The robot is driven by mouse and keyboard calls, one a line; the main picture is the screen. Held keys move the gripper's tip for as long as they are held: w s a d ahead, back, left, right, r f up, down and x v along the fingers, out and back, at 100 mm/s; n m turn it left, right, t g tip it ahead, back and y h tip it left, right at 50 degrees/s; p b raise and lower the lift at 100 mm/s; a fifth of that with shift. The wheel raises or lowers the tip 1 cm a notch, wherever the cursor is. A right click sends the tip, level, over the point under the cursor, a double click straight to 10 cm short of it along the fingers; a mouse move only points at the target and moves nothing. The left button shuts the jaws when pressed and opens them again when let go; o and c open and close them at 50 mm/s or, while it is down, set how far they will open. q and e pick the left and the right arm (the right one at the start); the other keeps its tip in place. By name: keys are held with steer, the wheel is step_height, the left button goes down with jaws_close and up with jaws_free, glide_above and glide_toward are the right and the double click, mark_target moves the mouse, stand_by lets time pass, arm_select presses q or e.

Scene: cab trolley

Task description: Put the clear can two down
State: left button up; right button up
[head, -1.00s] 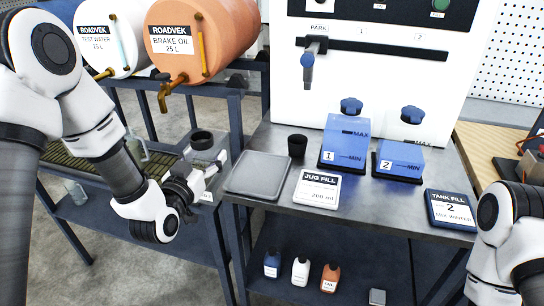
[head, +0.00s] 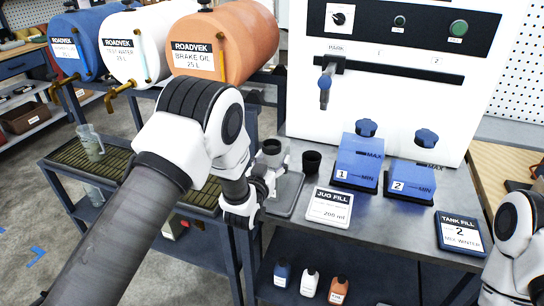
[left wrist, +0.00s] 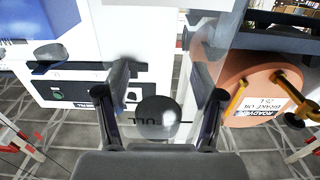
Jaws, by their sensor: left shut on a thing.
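My left gripper (head: 266,182) is shut on a clear can (head: 276,163) with a dark round top (head: 271,147). The can looks upright, beside and over the flat grey tray (head: 285,197) on the metal bench. I cannot tell whether it touches the tray. In the left wrist view the gripper's fingers (left wrist: 162,95) stand either side of the see-through can, whose outline is hard to make out, with a dark round part (left wrist: 158,118) between them. My right gripper is out of view; only part of that arm shows at the right edge.
Right of the can stand a small black cup (head: 311,162), a jug fill card (head: 330,206), blue tanks 1 (head: 358,163) and 2 (head: 410,182), and a tank fill card (head: 461,233). A nozzle (head: 325,88) hangs above. A clear jug (head: 91,143) stands on the left grate near the drums.

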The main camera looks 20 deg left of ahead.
arm_select(q)
steer(key=shift+f, duration=0.2)
steer(key=o, duration=1.7)
